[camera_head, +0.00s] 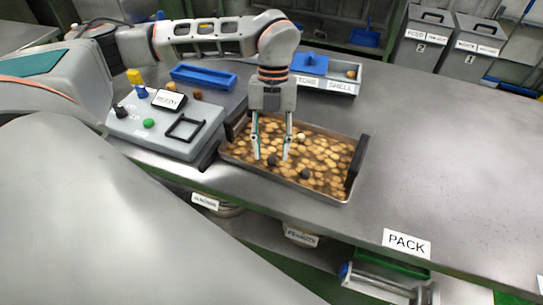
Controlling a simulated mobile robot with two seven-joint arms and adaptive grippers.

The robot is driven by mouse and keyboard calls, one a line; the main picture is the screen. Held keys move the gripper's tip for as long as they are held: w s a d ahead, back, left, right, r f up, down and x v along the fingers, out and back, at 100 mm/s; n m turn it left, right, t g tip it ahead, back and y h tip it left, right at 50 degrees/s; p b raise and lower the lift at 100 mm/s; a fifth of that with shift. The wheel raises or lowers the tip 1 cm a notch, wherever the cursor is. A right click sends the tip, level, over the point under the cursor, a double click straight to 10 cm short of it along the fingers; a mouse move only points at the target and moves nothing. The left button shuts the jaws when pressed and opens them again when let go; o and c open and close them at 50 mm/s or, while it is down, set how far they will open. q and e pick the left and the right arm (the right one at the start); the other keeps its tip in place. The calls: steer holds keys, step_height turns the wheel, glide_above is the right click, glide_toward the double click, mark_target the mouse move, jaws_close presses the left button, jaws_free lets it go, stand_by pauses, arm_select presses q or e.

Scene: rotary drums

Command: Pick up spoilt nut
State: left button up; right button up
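A shallow metal tray (322,199) full of tan nuts stands on the grey bench, left of the picture's middle. Two dark, spoilt-looking nuts lie on the pale ones: one dark nut (272,160) and another dark nut (305,174) to its right and nearer the front. My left gripper (271,156) points down over the tray. Its two fingers are spread apart, with the first dark nut showing between the tips. I cannot tell whether the tips touch the nuts. The gap looks wider than the nut. My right gripper is not in view.
A grey control box (170,125) with buttons stands left of the tray. Behind are a blue tray (204,77) and a tray labelled SHELL (340,87). Grey bins (424,38) stand at the back right. The bench right of the tray (445,150) is clear, with a PACK label at its front edge.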

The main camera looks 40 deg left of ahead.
arm_select(q)
steer(key=shift+s+d+f, duration=0.15)
steer(key=shift+f, duration=0.5)
steer(key=c, duration=0.8)
